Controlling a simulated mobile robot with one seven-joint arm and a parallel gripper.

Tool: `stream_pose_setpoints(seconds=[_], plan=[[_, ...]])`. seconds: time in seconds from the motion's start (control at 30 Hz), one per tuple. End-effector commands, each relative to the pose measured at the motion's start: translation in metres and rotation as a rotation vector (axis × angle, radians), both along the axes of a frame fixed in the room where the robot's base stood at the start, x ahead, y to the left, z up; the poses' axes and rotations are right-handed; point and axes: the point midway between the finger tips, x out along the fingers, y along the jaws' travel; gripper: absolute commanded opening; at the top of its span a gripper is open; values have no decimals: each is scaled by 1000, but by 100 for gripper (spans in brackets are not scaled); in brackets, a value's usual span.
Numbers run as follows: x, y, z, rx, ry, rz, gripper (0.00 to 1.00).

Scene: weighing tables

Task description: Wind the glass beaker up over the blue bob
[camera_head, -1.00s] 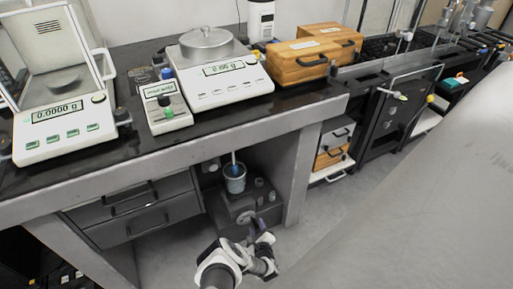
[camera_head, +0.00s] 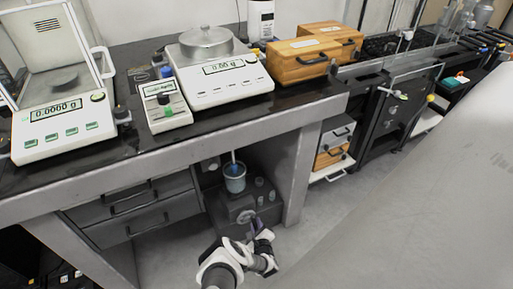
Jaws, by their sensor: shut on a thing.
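The glass beaker (camera_head: 235,184) stands upright on the dark stand under the table. Blue shows inside it around the bottom of a thin pale rod (camera_head: 233,157); the blue bob itself is too small to make out clearly, and I cannot tell how far the beaker surrounds it. A round grey wheel (camera_head: 245,216) is on the front of the stand (camera_head: 222,212). My gripper (camera_head: 256,229) is low in front of the stand, beside the wheel, and shut on what seems to be the wheel's handle. The grip itself is small and partly hidden by my own wrist.
The table's front edge (camera_head: 200,154) and right leg (camera_head: 292,185) frame the stand. Drawers (camera_head: 135,213) are to its left. Small glass pieces (camera_head: 260,190) are on the stand's right. Balances (camera_head: 215,82) stand on the table above.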

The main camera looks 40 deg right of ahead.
Motion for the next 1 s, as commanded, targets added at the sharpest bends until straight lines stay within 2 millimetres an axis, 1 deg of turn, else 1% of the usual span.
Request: stream_pose_setpoints(seconds=[0.17,0.37,1.0], plan=[[-1,3,-2,53,-9,4,0],[1,7,-5,182,-39,8,0],[4,26,-15,769,-178,4,0]])
